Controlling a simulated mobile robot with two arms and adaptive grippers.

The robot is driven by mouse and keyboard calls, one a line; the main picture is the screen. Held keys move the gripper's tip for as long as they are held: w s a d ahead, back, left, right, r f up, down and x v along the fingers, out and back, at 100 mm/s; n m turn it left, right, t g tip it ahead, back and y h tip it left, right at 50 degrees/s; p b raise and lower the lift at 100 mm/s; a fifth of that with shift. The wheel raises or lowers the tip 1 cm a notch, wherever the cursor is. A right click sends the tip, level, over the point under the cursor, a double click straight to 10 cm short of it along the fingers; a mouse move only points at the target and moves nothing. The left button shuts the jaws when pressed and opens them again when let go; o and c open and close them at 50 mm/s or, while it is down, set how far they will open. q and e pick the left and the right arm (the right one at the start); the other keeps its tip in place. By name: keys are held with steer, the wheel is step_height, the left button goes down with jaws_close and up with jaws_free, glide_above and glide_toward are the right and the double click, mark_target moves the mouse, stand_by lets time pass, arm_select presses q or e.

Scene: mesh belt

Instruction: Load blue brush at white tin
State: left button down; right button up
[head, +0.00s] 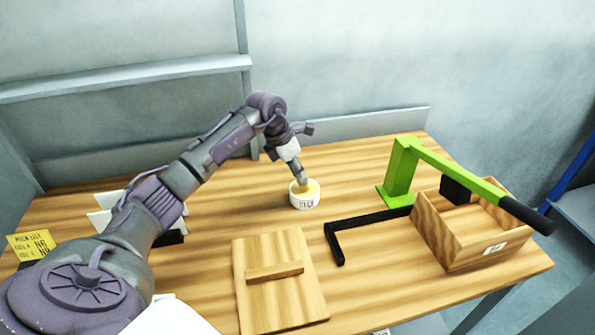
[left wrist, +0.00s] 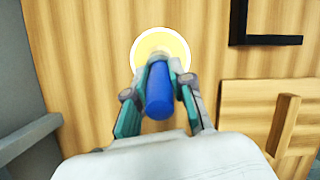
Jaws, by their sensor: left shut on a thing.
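A round white tin (head: 304,202) with dark lettering on its side and a yellowish inside stands on the wooden table. The tin also shows in the left wrist view (left wrist: 137,54), just beyond the fingertips. My left gripper (head: 300,178) is directly above the tin, pointing down. In the left wrist view my left gripper (left wrist: 160,88) is shut on the blue brush (left wrist: 159,98), whose blue handle shows between the fingers. The brush's far end is hidden, so I cannot tell whether it touches the tin's inside. My right gripper is not in view.
A wooden board with a raised bar (head: 262,300) lies at the front. A black angled bracket (head: 338,245), a green press with a black handle (head: 402,165) and an open wooden box (head: 440,240) stand right. A yellow note (head: 30,245) is at left. Table behind the tin is clear.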

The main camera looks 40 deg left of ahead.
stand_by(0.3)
arm_select(q)
steer(key=shift+r+p, duration=0.6)
steer(key=shift+r, duration=0.2)
steer(key=shift+r+p, duration=1.7)
steer(key=shift+r, duration=1)
